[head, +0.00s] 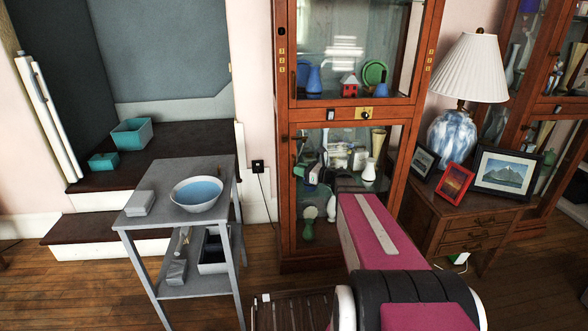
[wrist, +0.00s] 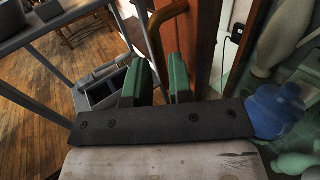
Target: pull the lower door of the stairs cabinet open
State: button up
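The stairs cabinet (head: 284,190) is the tall wooden glass-fronted cabinet just right of the stairs. Its lower door (head: 390,158) has a wooden frame and glass; my arm covers part of it in the head view. I cannot make out a gap at the door there.
A grey cart (head: 152,217) with a blue-filled bowl (head: 196,194) stands left of the cabinet, close to my gripper in the wrist view. A side table (head: 450,217) with a lamp stands right of the cabinet.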

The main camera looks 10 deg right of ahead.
jog(key=shift+x, duration=1.5)
grip_shut()
jog(key=shift+s, duration=0.1)
